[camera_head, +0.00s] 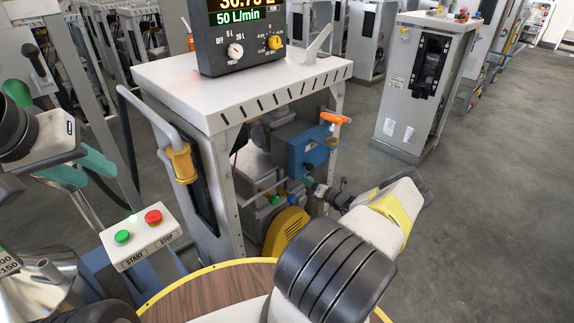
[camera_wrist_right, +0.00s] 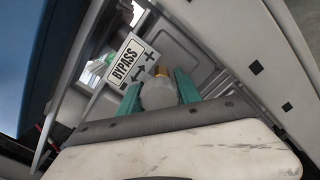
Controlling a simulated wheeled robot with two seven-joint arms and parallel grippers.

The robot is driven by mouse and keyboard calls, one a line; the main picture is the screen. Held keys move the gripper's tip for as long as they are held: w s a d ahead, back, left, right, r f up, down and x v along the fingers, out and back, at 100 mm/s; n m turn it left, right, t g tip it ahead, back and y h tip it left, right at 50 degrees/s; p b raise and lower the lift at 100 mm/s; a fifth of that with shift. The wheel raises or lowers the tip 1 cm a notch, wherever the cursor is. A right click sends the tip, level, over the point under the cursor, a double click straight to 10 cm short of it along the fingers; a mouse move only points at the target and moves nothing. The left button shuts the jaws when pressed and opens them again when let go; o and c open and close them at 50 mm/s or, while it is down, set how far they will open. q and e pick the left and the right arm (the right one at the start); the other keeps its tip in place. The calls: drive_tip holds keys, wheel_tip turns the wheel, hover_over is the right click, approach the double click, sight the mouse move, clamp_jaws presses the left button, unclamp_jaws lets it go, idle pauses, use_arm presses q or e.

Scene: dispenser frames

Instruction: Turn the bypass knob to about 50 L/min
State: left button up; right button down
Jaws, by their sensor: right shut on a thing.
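The bypass knob (camera_wrist_right: 158,93) is a pale round knob in the right wrist view, beside the white BYPASS label (camera_wrist_right: 126,62) with plus and minus marks. My right gripper (camera_wrist_right: 160,88) has its teal fingers on both sides of the knob and is shut on it. In the head view my right gripper (camera_head: 309,183) reaches into the open side of the dispenser frame (camera_head: 228,110), where the knob is hidden. The display (camera_head: 238,14) reads 50 L/min in green; the top line is cut off. My left gripper (camera_head: 98,178) is at the left, empty, its teal fingers apart.
A START/STOP box (camera_head: 140,237) with green and red buttons stands near my left gripper. An orange-handled valve (camera_head: 334,119) sits above a blue block (camera_head: 305,150). A yellow wheel (camera_head: 287,232) is low inside the frame. Clear floor (camera_head: 480,210) lies to the right.

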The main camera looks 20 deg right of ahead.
drive_tip(key=shift+s+f, duration=0.1)
drive_tip(key=shift+f, duration=0.05)
drive_tip(key=c, duration=0.8)
unclamp_jaws()
drive_tip(key=shift+c, duration=0.2)
drive_tip(key=shift+d, duration=0.1)
drive_tip(key=v, duration=0.7)
drive_tip(key=shift+s, duration=0.3)
drive_tip(key=shift+d, duration=0.1)
